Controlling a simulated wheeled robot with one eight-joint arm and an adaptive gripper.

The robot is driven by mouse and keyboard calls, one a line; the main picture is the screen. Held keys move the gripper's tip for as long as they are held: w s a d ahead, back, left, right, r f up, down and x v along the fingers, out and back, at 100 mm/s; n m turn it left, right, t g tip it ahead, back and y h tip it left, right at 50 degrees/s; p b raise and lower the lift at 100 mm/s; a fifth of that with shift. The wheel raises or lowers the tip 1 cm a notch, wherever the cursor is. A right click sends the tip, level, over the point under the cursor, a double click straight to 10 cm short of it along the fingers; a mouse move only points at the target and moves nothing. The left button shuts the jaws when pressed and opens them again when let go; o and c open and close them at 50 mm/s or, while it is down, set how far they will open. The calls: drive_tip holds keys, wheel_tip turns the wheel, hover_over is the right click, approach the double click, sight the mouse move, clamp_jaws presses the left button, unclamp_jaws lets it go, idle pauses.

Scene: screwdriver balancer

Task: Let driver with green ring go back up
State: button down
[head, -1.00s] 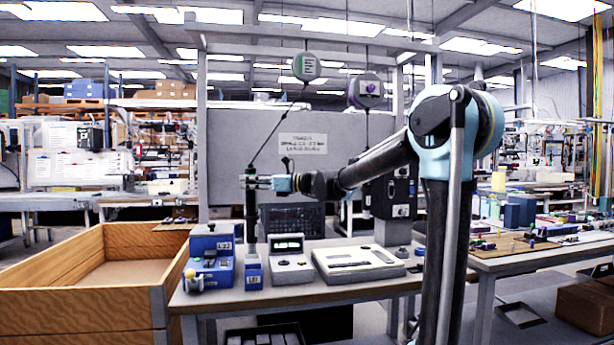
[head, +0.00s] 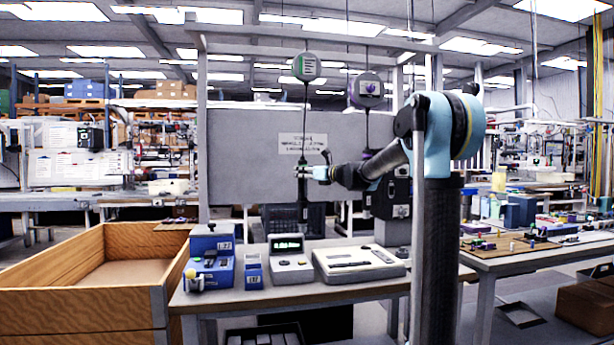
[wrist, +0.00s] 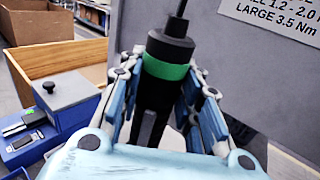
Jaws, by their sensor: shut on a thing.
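The driver with the green ring (wrist: 165,70) is a dark upright tool on a cable. In the wrist view it stands between my gripper's fingers (wrist: 163,105), which are shut on its body just below the green ring. In the head view my gripper (head: 303,173) holds the driver (head: 303,200) below the green-labelled balancer (head: 306,66), its cable running nearly straight up. The driver's tip is above the bench, behind the small meter. A second driver with a purple ring (head: 368,154) hangs to the right, partly hidden by my arm.
On the bench stand a blue device (head: 208,262), a small blue holder (head: 253,272), a meter with a display (head: 288,262) and a grey tray (head: 358,263). A wooden crate (head: 80,300) is at the left. A grey board (head: 240,150) stands behind.

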drive_tip(key=shift+t, duration=0.3)
drive_tip(key=shift+w+d+r, duration=0.2)
drive_tip(key=shift+d+r, duration=0.05)
drive_tip(key=shift+r, duration=0.55)
drive_tip(key=shift+w+d+r, duration=0.2)
drive_tip(key=shift+d+r, duration=0.1)
drive_tip(key=shift+r, duration=0.45)
drive_tip(key=shift+w+d+r, duration=0.2)
drive_tip(key=shift+d+r, duration=0.05)
drive_tip(key=shift+r, duration=0.55)
drive_tip(key=c, duration=1.1)
unclamp_jaws()
drive_tip(key=o, duration=1.1)
